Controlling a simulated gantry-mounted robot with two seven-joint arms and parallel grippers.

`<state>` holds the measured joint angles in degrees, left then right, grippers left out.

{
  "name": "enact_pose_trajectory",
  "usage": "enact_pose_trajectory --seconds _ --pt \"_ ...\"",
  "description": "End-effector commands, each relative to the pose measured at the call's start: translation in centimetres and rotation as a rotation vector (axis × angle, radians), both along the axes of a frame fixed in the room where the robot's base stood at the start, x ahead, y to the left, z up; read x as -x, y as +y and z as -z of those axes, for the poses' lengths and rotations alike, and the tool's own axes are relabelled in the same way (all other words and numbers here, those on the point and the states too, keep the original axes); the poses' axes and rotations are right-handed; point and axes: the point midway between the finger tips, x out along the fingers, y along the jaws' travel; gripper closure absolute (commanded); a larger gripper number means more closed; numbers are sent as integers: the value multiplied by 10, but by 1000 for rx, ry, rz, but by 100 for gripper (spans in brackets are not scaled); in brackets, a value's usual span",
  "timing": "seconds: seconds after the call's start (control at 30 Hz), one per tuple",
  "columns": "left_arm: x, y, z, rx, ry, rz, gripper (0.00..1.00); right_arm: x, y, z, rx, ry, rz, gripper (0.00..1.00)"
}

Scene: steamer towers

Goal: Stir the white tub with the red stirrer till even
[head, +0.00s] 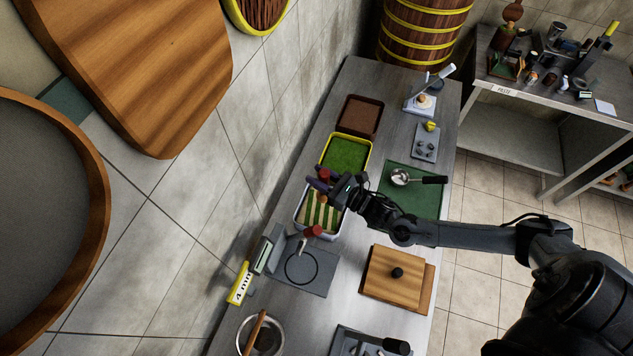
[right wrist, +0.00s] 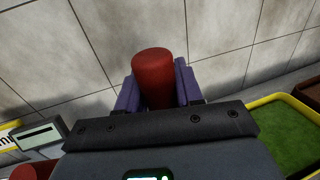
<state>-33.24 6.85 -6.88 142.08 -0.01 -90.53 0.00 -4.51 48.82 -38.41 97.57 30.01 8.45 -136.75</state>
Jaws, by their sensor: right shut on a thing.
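The white tub (head: 297,217) stands on the counter near the wall, with green and cream stripes inside. My right gripper (head: 323,182) is over the tub's far end, shut on the red stirrer (head: 324,173). In the right wrist view the stirrer's red handle (right wrist: 155,78) stands between the purple fingers of my right gripper (right wrist: 157,92). The stirrer's lower end is mostly hidden, so I cannot tell how deep it reaches. My left gripper is not in view.
A yellow-rimmed green tray (head: 368,147) adjoins the tub's far side. A second red-handled tool (head: 312,232) is by the dark plate (head: 315,284) in front. A lidded wooden board (head: 390,283) and a green mat (head: 420,202) with a ladle lie to the right.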

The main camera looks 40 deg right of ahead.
Motion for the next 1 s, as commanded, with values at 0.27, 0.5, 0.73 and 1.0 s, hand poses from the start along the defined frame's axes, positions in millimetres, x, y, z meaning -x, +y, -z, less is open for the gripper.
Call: enact_pose_trajectory --seconds 0.27,0.5,0.73,1.0 --pt "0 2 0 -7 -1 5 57 -1 0 -2 -1 -2 1 100" --pt "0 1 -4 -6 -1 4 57 0 0 -1 0 0 2 100" --pt "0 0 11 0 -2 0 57 0 1 18 -1 0 1 100" --pt "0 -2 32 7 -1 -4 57 0 1 45 0 -1 2 100"
